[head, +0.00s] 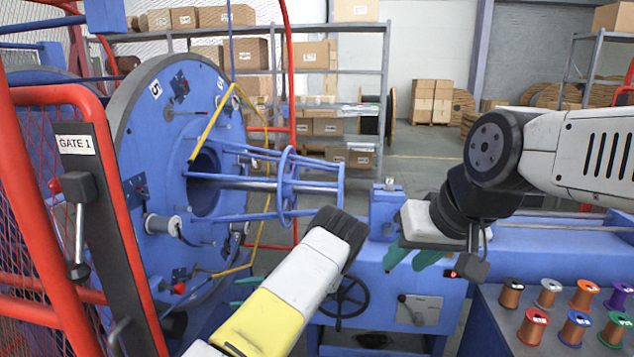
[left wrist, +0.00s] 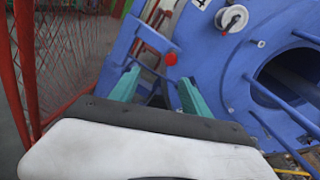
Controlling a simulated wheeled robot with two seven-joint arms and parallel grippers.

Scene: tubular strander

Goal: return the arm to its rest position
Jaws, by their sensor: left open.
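My left arm reaches up from the bottom middle of the head view, bent at a dark joint. The teal fingers of my left gripper (head: 240,292) show partly behind that arm, in front of the blue machine disc (head: 150,130). In the left wrist view the two fingers of my left gripper (left wrist: 158,92) stand apart with nothing between them, near a red knob (left wrist: 171,58) on the blue disc. My right arm comes in from the right. My right gripper (head: 403,262) points down-left with its teal fingers apart and empty, above the blue machine bed.
A red gate frame (head: 110,230) with mesh stands at the left, close to my left gripper. A blue spindle cage (head: 285,185) projects from the disc. Several coloured wire spools (head: 533,326) stand on a table at lower right. Shelves with boxes (head: 250,55) are behind.

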